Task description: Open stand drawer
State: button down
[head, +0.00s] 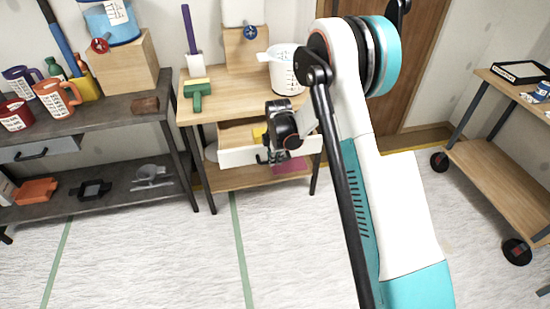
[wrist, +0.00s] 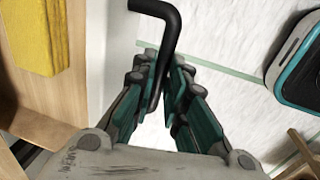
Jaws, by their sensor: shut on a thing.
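The stand (head: 187,88) is a small wooden table with dark legs, left of centre in the head view. Its drawer, with a white front (head: 237,156) and wooden inside, is pulled out. A yellow block (wrist: 40,35) lies inside the drawer in the wrist view. My gripper (head: 268,157) is at the drawer front. In the wrist view my gripper (wrist: 162,98) is shut on the black drawer handle (wrist: 160,15), a bent bar whose lower end sits between the fingers.
A dark workbench (head: 70,123) with mugs and tools stands at the left. A wooden cart (head: 490,155) on wheels stands at the right. On the stand are a green-headed brush (head: 197,92) and a white measuring jug (head: 284,72). The pale floor (head: 150,250) in front is clear.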

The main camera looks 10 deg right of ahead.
jog(key=c, duration=1.6)
grip_release()
notch_tip(320, 180, up, 12)
jog(key=s, duration=0.2)
jog(key=shift+s+f, duration=0.1)
